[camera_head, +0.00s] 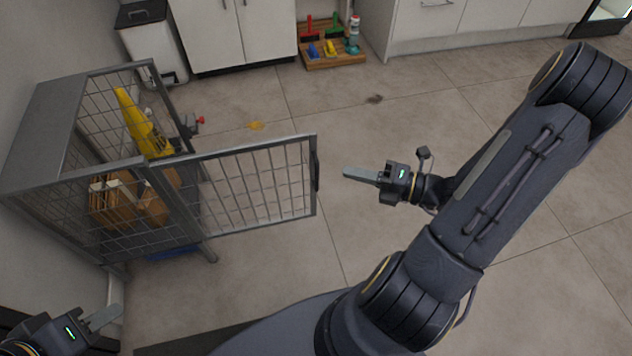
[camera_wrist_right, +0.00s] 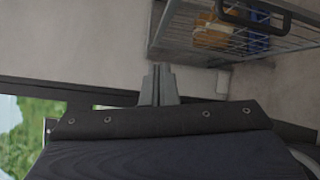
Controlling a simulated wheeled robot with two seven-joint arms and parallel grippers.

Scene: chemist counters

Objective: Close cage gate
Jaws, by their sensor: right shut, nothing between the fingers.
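The grey metal cage (camera_head: 78,165) stands at the left in the head view. Its mesh gate (camera_head: 255,185) is swung out to the right, standing open. A black handle (camera_head: 316,170) is on the gate's free edge. My right gripper (camera_head: 348,173) is shut and empty, a little right of the handle and apart from it. In the right wrist view its fingers (camera_wrist_right: 158,70) are together, with the gate's handle (camera_wrist_right: 258,14) at the upper right. My left gripper (camera_head: 118,314) is at the lower left, below the cage; its finger gap is unclear.
Cardboard boxes (camera_head: 112,205) and a yellow item (camera_head: 143,125) are inside the cage. A wooden tray (camera_head: 333,62) with cleaning things and a bin (camera_head: 150,45) stand at the back by white cabinets (camera_head: 235,35).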

